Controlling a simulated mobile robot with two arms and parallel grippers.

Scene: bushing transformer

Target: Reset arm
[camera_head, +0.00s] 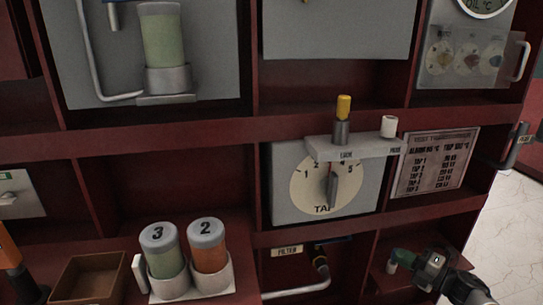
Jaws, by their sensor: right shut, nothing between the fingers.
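My right gripper (422,270) is at the lower right, in front of the lower right compartment. It is shut and empty. A green piece with a pale end (402,258) shows right at its front; I cannot tell whether they touch. My left gripper is out of view.
A tap dial (300,185) sits under a grey shelf (360,147) with a yellow-capped post (343,118) and a white knob (389,126). Canisters 3 (163,250) and 2 (208,247) stand in a holder beside a brown box (88,278). Red cabinet dividers (330,121) surround these.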

